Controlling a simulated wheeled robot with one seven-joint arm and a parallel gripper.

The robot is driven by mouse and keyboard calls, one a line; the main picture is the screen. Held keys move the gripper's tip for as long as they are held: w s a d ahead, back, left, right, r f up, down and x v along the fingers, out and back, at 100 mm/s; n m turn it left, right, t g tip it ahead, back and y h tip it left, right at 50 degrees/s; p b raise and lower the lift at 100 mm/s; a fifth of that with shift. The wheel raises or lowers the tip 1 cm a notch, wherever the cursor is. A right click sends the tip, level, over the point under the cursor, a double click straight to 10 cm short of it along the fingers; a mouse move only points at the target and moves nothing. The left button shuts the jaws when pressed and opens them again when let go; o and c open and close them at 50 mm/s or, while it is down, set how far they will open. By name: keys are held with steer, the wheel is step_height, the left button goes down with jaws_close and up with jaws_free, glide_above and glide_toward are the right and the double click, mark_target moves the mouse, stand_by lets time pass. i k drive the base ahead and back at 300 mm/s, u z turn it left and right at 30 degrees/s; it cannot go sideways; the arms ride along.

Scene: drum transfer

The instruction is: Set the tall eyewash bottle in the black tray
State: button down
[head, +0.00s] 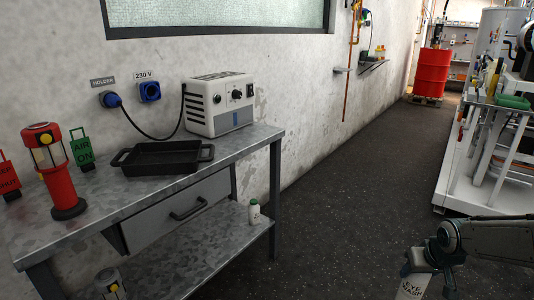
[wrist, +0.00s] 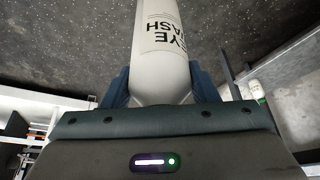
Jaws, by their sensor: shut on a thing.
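The tall eyewash bottle (head: 412,286), white with "EYE WASH" printed on it, is at the lower right of the head view, partly cut off by the bottom edge. My gripper (head: 433,262) is shut on it near its top end there. In the wrist view the bottle (wrist: 160,50) stands between the two dark blue fingers (wrist: 158,85), its lettering upside down. The black tray (head: 163,157), with a handle at each end, lies on the metal workbench, far to the left of my gripper. The tray looks empty.
The workbench (head: 105,202) holds a red lantern (head: 52,175), green and red signs and a white power unit (head: 219,104) with a cable behind the tray. A small white bottle with a green cap (head: 254,212) is on the lower shelf. Dark floor lies clear between bench and gripper.

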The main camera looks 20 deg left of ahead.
mark_target(149, 162)
steer(key=i, duration=1.15)
steer(key=u, duration=2.05)
